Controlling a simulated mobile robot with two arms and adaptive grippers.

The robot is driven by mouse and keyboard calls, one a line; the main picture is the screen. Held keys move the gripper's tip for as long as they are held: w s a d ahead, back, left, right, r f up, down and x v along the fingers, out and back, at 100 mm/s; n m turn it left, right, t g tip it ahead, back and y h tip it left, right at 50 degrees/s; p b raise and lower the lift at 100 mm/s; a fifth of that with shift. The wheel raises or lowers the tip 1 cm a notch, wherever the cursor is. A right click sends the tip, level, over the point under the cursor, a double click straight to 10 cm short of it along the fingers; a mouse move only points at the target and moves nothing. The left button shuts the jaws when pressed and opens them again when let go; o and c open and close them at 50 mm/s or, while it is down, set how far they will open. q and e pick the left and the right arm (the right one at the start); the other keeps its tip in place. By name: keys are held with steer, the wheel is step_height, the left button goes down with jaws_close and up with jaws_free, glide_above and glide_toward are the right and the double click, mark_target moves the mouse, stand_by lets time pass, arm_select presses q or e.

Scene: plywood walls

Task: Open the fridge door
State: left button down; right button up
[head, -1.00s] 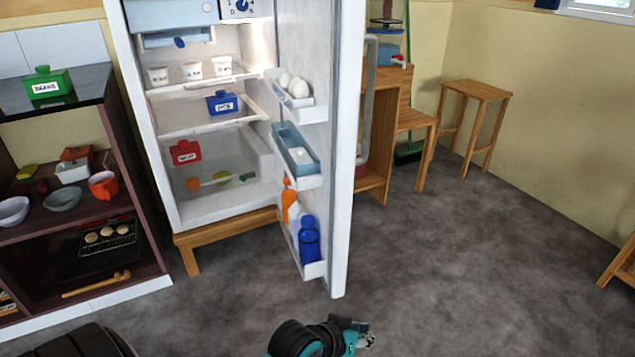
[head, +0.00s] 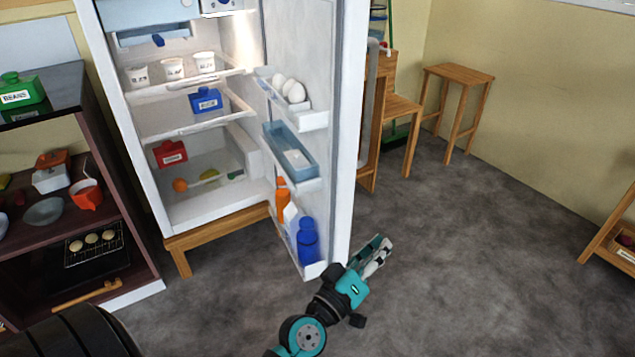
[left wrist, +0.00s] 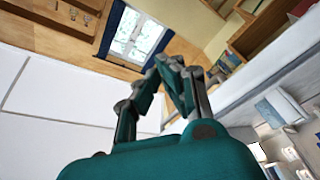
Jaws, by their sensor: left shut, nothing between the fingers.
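The white fridge (head: 108,85) stands with its door (head: 325,165) swung wide open toward me. Its lit shelves and the door's inner racks are exposed. The door's outer face and handle are mostly hidden. My left gripper (head: 382,252) is shut and empty. In the head view it shows just right of the door's lower free corner; contact cannot be told. In the left wrist view its fingers (left wrist: 175,68) meet at the tips, and a white panel, seemingly the door, runs diagonally at right. My right gripper is out of view.
Eggs (head: 290,89) and bottles, one blue (head: 307,240), sit in the door racks. A dark shelf unit (head: 140,235) with dishes stands left of the fridge. A wooden stool (head: 458,73) stands at the back right. The grey floor (head: 470,250) right of the door is clear.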

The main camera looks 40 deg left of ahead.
arm_select(q)
steer(key=w+a+r+n+y+p, duration=0.1)
steer(key=w+a+r+n+y, duration=0.15)
steer(key=a+n+y, duration=0.7)
steer(key=n+g+y+p, duration=0.1)
steer(key=n+g+y, duration=0.55)
steer(key=n, duration=0.25)
glide_toward(313, 182)
steer(key=s, duration=0.5)
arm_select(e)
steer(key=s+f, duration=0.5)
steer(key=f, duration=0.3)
arm_select(q)
steer(key=x, duration=0.8)
steer(key=shift+w+r+b, duration=0.15)
steer(key=shift+w+b, duration=0.15)
steer(key=shift+w, duration=0.05)
steer(key=w, duration=0.1)
steer(key=w+d+b, duration=0.1)
steer(key=shift+w+d, duration=0.25)
steer(key=shift+w, duration=0.15)
steer(key=shift+w+d, duration=0.25)
steer(key=shift+w, duration=0.15)
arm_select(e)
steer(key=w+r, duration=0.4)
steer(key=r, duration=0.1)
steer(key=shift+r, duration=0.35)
